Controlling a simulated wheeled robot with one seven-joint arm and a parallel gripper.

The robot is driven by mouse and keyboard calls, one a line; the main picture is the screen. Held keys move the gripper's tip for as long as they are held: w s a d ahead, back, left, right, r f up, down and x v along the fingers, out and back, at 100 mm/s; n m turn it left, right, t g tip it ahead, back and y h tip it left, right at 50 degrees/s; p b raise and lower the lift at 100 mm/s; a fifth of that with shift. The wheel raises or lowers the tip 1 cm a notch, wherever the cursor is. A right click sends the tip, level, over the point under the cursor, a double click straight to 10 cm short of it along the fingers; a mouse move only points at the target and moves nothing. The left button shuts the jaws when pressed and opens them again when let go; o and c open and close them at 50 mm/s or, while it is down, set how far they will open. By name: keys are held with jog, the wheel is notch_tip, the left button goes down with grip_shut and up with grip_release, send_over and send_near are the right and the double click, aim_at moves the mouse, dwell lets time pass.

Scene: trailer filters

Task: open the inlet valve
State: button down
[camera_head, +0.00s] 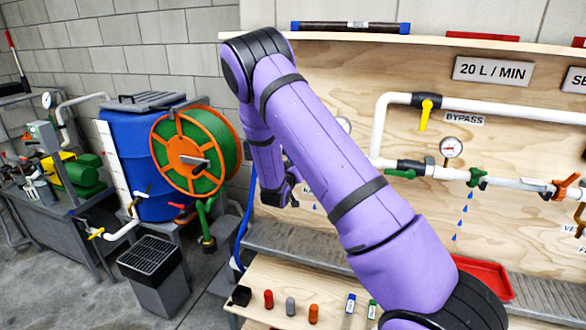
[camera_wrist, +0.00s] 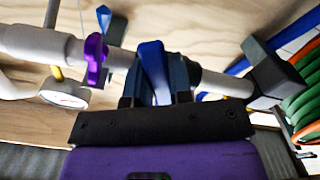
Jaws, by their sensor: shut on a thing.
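In the wrist view, a blue lever handle (camera_wrist: 153,68) sits on a valve in a pale pipe. My gripper (camera_wrist: 156,88) is shut around this blue handle, with a dark finger on each side of it. The handle crosses the line of the pipe. No label shows by it, so I cannot read whether it is the inlet valve. In the head view, my gripper (camera_head: 285,190) is at the left end of the wooden panel, partly hidden by my purple arm. The blue handle is hidden there.
A purple handle (camera_wrist: 96,60) and a gauge (camera_wrist: 65,94) are beside the held valve. The panel (camera_head: 330,80) also bears a yellow bypass handle (camera_head: 426,112), a green handle (camera_head: 477,178) and an orange one (camera_head: 566,187). A hose reel (camera_head: 190,155) stands left.

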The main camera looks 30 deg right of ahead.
jog(key=n, duration=0.2)
jog(key=r+n, duration=0.1)
jog(key=s+n, duration=0.1)
jog(key=n, duration=0.1)
jog(key=shift+s+d+r+n, duration=0.1)
jog(key=shift+d+r+n, duration=0.05)
jog(key=shift+d+n, duration=0.2)
jog(key=n, duration=0.1)
jog(key=r+n, duration=0.1)
jog(key=n, duration=0.1)
jog(key=shift+s+d, duration=0.2)
jog(key=shift+d+r+n, duration=0.1)
jog(key=shift+r+n, duration=0.2)
jog(key=shift+n, duration=0.65)
jog(key=shift+r+n, duration=0.3)
jog(key=shift+n, duration=0.6)
jog(key=c, duration=1)
grip_release()
jog(key=v, duration=1.1)
